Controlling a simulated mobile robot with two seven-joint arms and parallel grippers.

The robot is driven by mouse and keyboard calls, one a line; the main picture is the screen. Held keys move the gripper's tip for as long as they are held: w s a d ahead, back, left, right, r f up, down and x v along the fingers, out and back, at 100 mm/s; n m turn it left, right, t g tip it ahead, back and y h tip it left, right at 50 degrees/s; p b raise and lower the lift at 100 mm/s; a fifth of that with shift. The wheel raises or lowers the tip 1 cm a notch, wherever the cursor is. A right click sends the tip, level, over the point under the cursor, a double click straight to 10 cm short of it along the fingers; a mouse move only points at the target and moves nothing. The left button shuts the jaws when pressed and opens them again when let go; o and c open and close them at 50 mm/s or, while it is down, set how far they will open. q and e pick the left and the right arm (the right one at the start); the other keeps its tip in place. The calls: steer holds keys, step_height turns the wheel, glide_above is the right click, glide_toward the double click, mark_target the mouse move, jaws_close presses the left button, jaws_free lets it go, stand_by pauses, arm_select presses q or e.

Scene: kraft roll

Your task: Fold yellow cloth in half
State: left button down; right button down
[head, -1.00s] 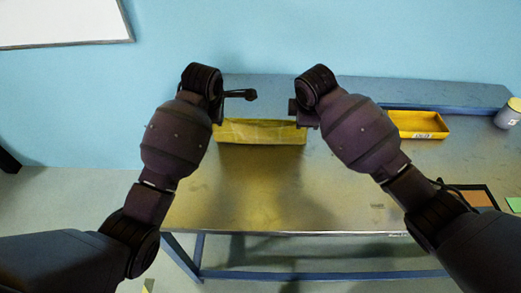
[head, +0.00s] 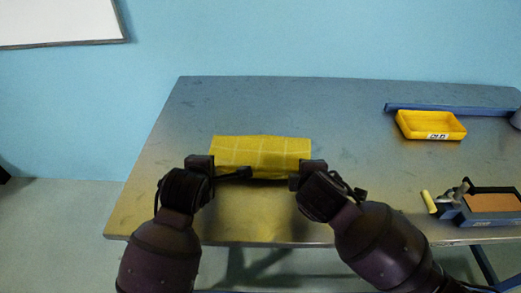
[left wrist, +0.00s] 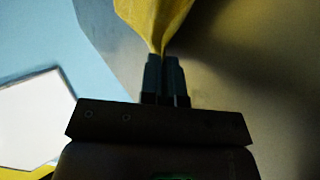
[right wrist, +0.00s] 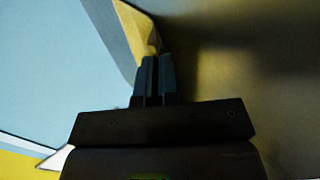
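The yellow cloth (head: 262,152) shows a pale grid and spreads as a wide strip between my two grippers in the head view. Its near edge runs from one gripper to the other. My left gripper (left wrist: 165,60) is shut on one corner, and the cloth (left wrist: 152,20) gathers to a point at its fingertips in the left wrist view. My right gripper (right wrist: 153,60) has its fingers close together on the opposite corner, with the cloth (right wrist: 138,32) coming out from the tips. In the head view the fingertips are mostly hidden. Whether the near edge touches the table cannot be told.
The metal table (head: 150,185) is bare to the left and behind the cloth. A yellow bin (head: 431,126) stands at the right by a blue rail (head: 450,109). A yellow-handled tool (head: 430,201) and a dark frame with an orange panel (head: 492,203) lie at the right front.

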arm_select(q)
steer(key=shift+s+f, duration=0.4)
steer(key=shift+f, duration=0.1)
arm_select(e)
steer(key=shift+s+f, duration=0.4)
steer(key=shift+f, duration=0.1)
arm_select(q)
steer(key=shift+s+t+b, duration=0.1)
steer(key=shift+t+b, duration=0.2)
steer(key=shift+t, duration=0.1)
arm_select(e)
steer(key=shift+s+t, duration=0.1)
steer(key=shift+t, duration=0.3)
arm_select(q)
steer(key=shift+r, duration=0.1)
arm_select(e)
steer(key=shift+r, duration=0.1)
arm_select(q)
steer(key=c, duration=1)
jaws_free()
arm_select(e)
steer(key=c, duration=1)
jaws_free()
